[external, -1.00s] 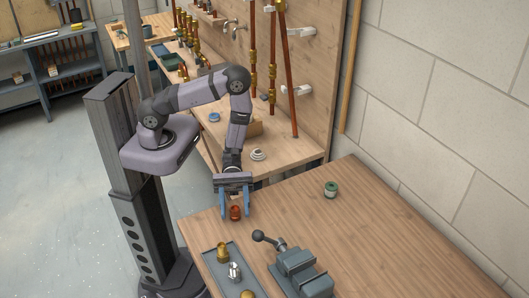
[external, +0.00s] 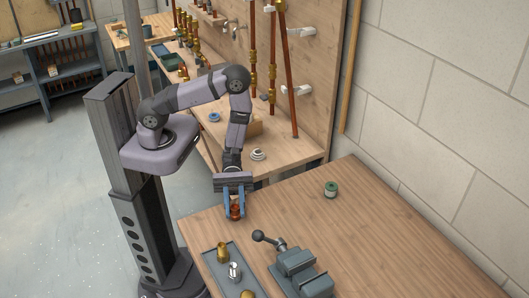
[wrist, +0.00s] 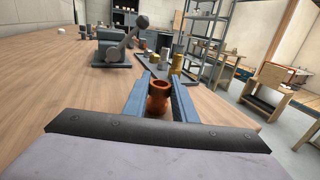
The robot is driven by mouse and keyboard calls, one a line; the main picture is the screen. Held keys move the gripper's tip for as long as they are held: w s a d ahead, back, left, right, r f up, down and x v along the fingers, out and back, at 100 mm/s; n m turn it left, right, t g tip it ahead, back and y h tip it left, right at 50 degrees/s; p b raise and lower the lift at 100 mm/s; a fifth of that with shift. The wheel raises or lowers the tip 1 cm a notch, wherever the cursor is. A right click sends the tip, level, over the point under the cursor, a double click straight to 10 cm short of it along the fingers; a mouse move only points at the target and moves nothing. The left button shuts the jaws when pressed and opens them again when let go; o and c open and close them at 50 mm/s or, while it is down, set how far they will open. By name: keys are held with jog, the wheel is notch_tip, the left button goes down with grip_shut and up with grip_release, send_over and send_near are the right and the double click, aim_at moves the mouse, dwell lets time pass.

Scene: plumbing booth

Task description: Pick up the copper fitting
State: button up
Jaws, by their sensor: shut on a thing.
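The copper fitting (external: 236,210) is a small reddish-brown piece standing upright on the wooden bench near its back left edge. My gripper (external: 235,213) points down over it, with a blue finger on each side. In the wrist view the copper fitting (wrist: 158,98) sits between the two blue fingers of my gripper (wrist: 160,92), which are shut on it. Its open top rim shows. Its lower part is partly hidden by the fingers, and I see no clear gap under it.
A grey tray (external: 229,275) with brass and silver fittings lies in front of my gripper. A blue-grey vise (external: 301,273) with a ball-ended handle stands right of the tray. A green-topped spool (external: 331,189) stands farther right. The bench's right side is mostly clear.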

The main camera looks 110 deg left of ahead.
aim_at(235, 207)
jog(key=shift+r, duration=4.8)
jog(key=shift+f, duration=0.1)
